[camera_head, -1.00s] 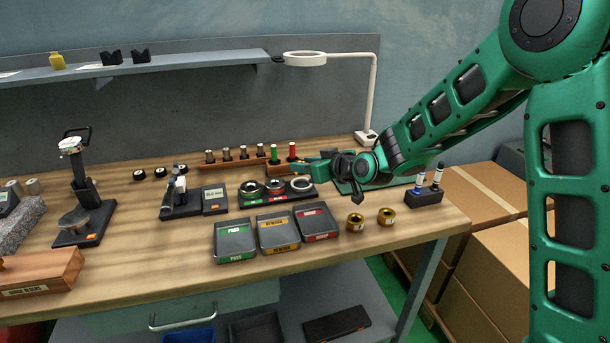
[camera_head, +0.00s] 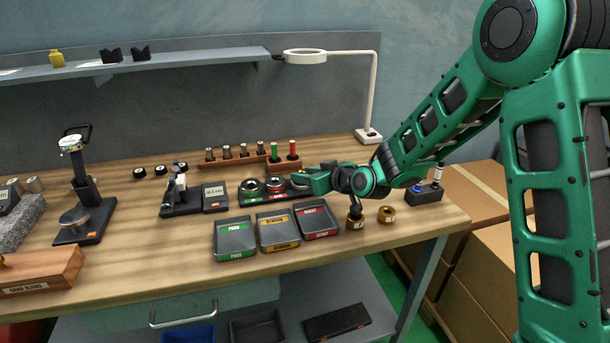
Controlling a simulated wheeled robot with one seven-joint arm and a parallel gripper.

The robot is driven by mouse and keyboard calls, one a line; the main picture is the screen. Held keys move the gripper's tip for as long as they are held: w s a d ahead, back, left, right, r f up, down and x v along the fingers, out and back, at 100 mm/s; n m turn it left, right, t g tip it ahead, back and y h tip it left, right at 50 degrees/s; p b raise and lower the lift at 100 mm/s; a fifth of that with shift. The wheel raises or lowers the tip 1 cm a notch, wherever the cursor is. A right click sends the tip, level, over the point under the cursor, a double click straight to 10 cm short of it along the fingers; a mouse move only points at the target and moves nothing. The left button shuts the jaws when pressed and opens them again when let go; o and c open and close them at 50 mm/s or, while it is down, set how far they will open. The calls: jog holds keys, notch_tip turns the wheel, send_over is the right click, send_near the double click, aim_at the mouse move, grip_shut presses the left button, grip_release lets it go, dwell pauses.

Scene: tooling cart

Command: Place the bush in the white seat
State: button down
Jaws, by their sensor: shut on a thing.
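My gripper (camera_head: 314,181) is low over the right end of a black holder (camera_head: 233,202), its fingers pointing left. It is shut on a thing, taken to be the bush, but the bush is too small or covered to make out. The holder has round seats in a row, with green and red labels at its front. The right-hand seat, with a pale ring, is mostly covered by my gripper. I cannot tell whether the held thing touches that seat. Two brass rings stand on the bench: one (camera_head: 354,223) partly behind a dark wrist part, the other (camera_head: 386,214) clear.
A green-labelled tray (camera_head: 235,235), a yellow-labelled tray (camera_head: 279,232) and a red-labelled tray (camera_head: 318,217) lie in front of the holder. A wooden rack (camera_head: 235,161) of upright pins stands behind. A magnifier lamp (camera_head: 372,100) and a black block (camera_head: 424,195) flank the arm.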

jog(key=c, duration=1.3)
grip_release()
jog(key=shift+r, duration=0.2)
jog(key=v, duration=1.2)
jog(key=shift+r, duration=0.5)
